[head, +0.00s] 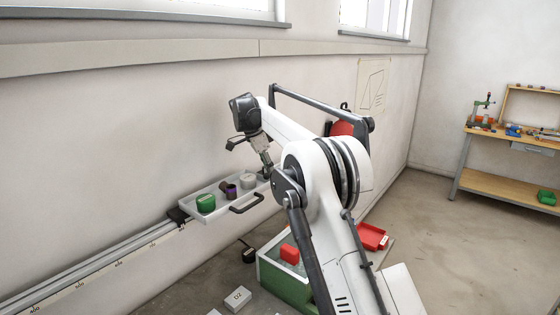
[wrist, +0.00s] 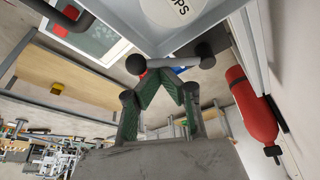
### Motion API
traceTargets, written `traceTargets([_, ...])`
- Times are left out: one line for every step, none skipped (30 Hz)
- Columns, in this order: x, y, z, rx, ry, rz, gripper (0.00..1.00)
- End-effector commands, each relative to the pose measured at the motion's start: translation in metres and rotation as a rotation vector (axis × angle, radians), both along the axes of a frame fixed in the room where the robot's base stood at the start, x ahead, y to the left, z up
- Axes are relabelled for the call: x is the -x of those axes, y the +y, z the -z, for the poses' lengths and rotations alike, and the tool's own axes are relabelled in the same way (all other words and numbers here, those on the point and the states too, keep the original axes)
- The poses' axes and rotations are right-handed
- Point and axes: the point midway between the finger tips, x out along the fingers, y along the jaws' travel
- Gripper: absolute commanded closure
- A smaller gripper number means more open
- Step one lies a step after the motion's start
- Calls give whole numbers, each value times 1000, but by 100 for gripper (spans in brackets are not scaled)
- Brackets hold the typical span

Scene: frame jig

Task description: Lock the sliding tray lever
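In the wrist view the lever (wrist: 176,60) is a grey bar with a black ball knob at its left end and a dark round pivot at its right, next to the tray's underside edge. The sliding tray (head: 200,217) is pale, with a dark front handle (head: 247,206), and sits on the wall rail in the head view. My gripper (wrist: 162,74) has its fingertips drawn together just below the bar's middle, with nothing visible between them; whether they touch the bar is unclear. In the head view my gripper (head: 267,170) is at the tray's right end, where the lever cannot be made out.
The tray carries a green item (head: 206,203), a dark purple item (head: 229,191) and a white round tin (head: 248,181). A red cylinder (wrist: 251,108) is close on the right in the wrist view. A green crate (head: 284,280) stands below the arm. A workbench (head: 512,140) is far right.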

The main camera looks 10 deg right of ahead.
Motion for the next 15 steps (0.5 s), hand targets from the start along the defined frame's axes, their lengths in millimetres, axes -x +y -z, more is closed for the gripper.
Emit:
traceTargets([0, 2, 0, -2, 1, -2, 100])
traceTargets([0, 2, 0, -2, 1, -2, 100])
traceTargets([0, 2, 0, -2, 0, -2, 100])
traceTargets([0, 2, 0, -2, 0, -2, 100])
traceTargets([0, 2, 0, -2, 0, -2, 100])
traceTargets([0, 1, 0, -2, 0, -2, 100])
traceTargets([1, 0, 0, -2, 0, -2, 100])
traceTargets([1, -2, -1, -2, 1, -2, 100])
traceTargets([2, -5, -1, -1, 0, -1, 100])
traceTargets([3, -8, -2, -1, 0, -1, 100])
traceTargets([3, -11, -3, -1, 0, 0, 100])
traceTargets([5, -16, -4, -1, 0, 1, 100])
traceTargets([6, -21, -4, -1, 0, 1, 100])
traceTargets([7, -25, -6, -1, 0, 1, 100])
traceTargets([9, -31, -7, -1, 0, 0, 100])
